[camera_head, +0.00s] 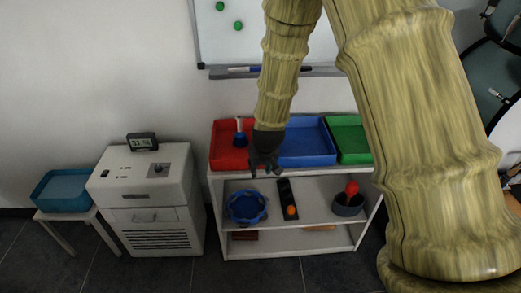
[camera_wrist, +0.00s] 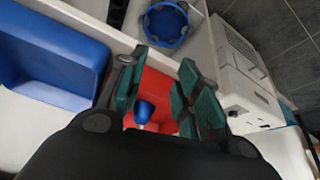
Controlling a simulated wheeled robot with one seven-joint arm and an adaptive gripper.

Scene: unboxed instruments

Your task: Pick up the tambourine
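The tambourine (camera_head: 246,208) is a blue, round, shallow drum with a scalloped-looking rim. It lies on the white shelf below the top of the rack, at the left. It also shows at the top of the wrist view (camera_wrist: 166,24), apart from my fingers. My gripper (camera_head: 265,171) points down in front of the rack's top edge, above and slightly right of the tambourine in the head view. In the wrist view its green-padded fingers (camera_wrist: 163,95) are spread apart, with nothing held between them.
The white rack (camera_head: 290,247) carries red (camera_head: 224,157), blue (camera_head: 306,146) and green trays on top. A blue item with a white handle (camera_head: 240,135) stands in the red tray. A white cabinet (camera_head: 150,215) stands left.

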